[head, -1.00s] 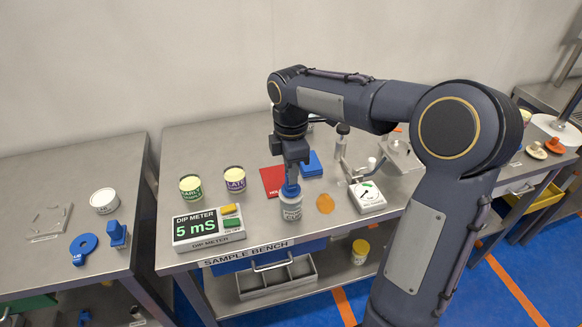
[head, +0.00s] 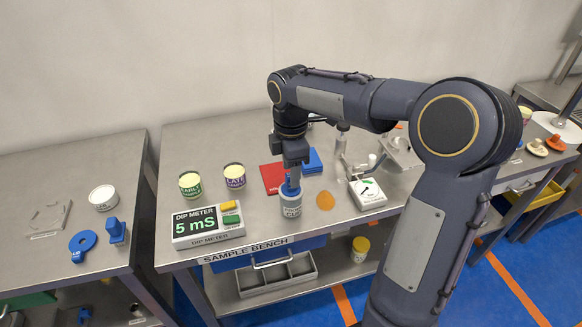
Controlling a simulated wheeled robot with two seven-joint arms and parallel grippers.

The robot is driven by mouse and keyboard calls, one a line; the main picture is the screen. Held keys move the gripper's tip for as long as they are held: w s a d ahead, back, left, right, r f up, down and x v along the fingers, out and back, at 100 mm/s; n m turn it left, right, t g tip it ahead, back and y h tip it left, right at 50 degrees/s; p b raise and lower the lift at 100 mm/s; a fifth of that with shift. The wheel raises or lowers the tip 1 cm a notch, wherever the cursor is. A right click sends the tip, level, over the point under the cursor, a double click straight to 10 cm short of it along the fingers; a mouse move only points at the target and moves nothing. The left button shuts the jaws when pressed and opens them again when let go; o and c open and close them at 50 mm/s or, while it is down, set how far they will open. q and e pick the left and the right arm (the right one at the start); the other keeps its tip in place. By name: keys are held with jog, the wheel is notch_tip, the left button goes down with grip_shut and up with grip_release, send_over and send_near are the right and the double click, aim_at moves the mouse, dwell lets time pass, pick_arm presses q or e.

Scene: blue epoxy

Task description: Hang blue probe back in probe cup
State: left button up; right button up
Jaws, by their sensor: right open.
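The blue probe (head: 290,188) stands in the white probe cup (head: 291,208) at the front of the sample bench, its blue top showing above the rim. My right gripper (head: 293,178) points straight down over the cup. Its jaws are open, around or just above the probe's top; I cannot tell whether they touch it. The probe's lower part is hidden inside the cup. My left gripper is not in view.
The dip meter (head: 207,225) reading 5 mS is left of the cup, with the early (head: 190,185) and late (head: 234,176) sample cups behind it.

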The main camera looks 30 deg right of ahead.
jog(key=shift+r+p, duration=2.25)
jog(key=shift+r, duration=0.3)
jog(key=shift+f, duration=0.1)
notch_tip(320, 180, up, 8)
jog(key=shift+f, duration=0.1)
